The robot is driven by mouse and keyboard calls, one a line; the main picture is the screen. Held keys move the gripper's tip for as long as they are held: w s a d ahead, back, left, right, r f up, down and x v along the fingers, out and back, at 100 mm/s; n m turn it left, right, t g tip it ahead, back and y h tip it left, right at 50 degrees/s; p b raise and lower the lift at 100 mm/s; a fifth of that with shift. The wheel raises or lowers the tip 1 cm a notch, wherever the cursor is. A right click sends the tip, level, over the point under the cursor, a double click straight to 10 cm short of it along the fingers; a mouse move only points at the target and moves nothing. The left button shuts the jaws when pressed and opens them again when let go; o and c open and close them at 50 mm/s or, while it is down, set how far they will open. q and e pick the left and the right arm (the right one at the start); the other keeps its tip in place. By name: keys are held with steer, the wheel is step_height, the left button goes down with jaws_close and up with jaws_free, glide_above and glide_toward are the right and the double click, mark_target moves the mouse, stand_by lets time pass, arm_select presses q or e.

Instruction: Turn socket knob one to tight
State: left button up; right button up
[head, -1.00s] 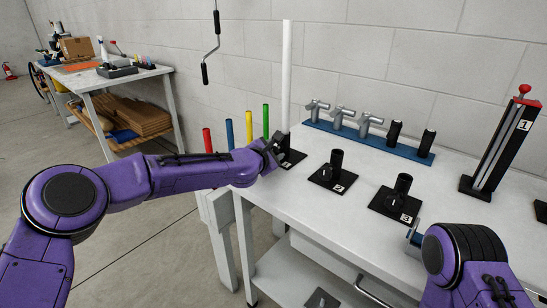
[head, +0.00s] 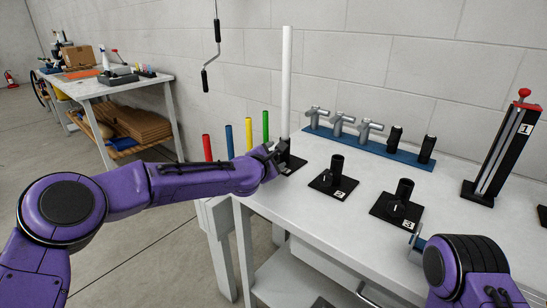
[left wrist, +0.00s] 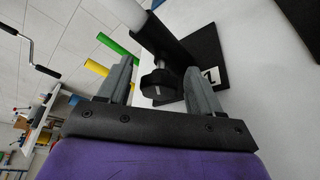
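Socket one (head: 290,164) is a black holder on a dark square plate at the bench's left end, with a tall white rod (head: 287,85) standing upright in it. Its dark knob (left wrist: 158,83) shows in the left wrist view, sticking out from the holder's side. My left gripper (head: 274,157) is at the socket and partly covers it. In the left wrist view its two grey fingers (left wrist: 158,86) are apart, one on each side of the knob, with visible gaps. My right arm (head: 465,265) shows at the lower right; its gripper is not in view.
Socket two (head: 334,178) and socket three (head: 398,205) stand empty to the right. A blue rack (head: 375,147) with grey and black parts lies behind. Red, blue, yellow and green rods (head: 249,132) stand by the bench's left edge. A black stand (head: 495,155) is at right.

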arm_select(q)
steer(key=b+v, duration=0.1)
steer(key=v, duration=0.9)
steer(key=shift+s+a, duration=0.15)
steer(key=shift+s, duration=0.1)
